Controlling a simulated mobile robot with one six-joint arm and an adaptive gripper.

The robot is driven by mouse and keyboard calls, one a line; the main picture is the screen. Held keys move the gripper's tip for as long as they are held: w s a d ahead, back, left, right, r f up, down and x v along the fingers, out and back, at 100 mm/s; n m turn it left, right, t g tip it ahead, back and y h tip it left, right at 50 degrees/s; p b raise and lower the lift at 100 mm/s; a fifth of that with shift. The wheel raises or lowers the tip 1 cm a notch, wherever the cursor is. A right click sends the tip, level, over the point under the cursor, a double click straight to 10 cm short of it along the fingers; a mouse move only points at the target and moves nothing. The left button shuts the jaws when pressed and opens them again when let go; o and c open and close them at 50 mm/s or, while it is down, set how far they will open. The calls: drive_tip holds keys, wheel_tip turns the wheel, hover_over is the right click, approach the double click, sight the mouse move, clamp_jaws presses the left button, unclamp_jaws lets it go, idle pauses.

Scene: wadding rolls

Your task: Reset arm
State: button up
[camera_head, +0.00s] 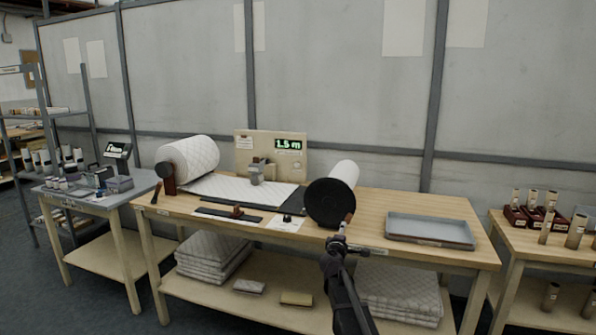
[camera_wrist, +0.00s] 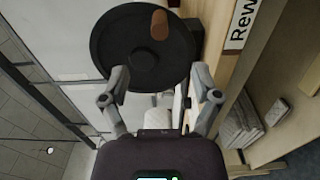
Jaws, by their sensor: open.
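My gripper (camera_head: 341,234) is in front of the wooden table's front edge, just below a black disc (camera_head: 328,204) at the end of a white roll (camera_head: 344,173). In the wrist view my gripper (camera_wrist: 160,98) is open, with its two grey fingers spread wide and nothing between them. The black disc (camera_wrist: 125,55) lies beyond the fingertips, with a brown handle (camera_wrist: 159,26) on its face. I cannot tell the exact gap between fingers and disc.
The wooden table (camera_head: 435,207) also carries a quilted wadding roll (camera_head: 197,158), a flat wadding sheet (camera_head: 225,188), a 1.5 m display (camera_head: 289,144) and a grey tray (camera_head: 430,231). Folded wadding (camera_head: 398,288) lies on the lower shelf. A side table (camera_head: 507,238) with cylinders stands right.

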drive_tip(key=s+d+f+m+g+h, duration=0.1)
drive_tip(key=s+d+f+m+g, duration=0.25)
drive_tip(key=s, duration=0.35)
drive_tip(key=s+d+f+m+g, duration=0.3)
drive_tip(key=s+f+m, duration=0.1)
drive_tip(key=s, duration=0.3)
drive_tip(key=s+d+f+m+g+h, duration=0.1)
drive_tip(key=s+d+f+m+g, duration=0.25)
drive_tip(key=s, duration=0.35)
drive_tip(key=s+a+f+m+g+y, duration=0.1)
drive_tip(key=s+a+f+g+y, duration=0.15)
drive_tip(key=s, duration=0.35)
drive_tip(key=s+a+f+m+g+y, duration=0.1)
drive_tip(key=s+f+m+g, duration=0.15)
drive_tip(key=s, duration=0.35)
drive_tip(key=s+a+f+g+y, duration=0.2)
drive_tip(key=s+a+y, duration=0.25)
drive_tip(key=s, duration=0.55)
wheel_tip(320, 180, up, 16)
drive_tip(key=p, duration=1.6)
drive_tip(key=shift+w, duration=0.25)
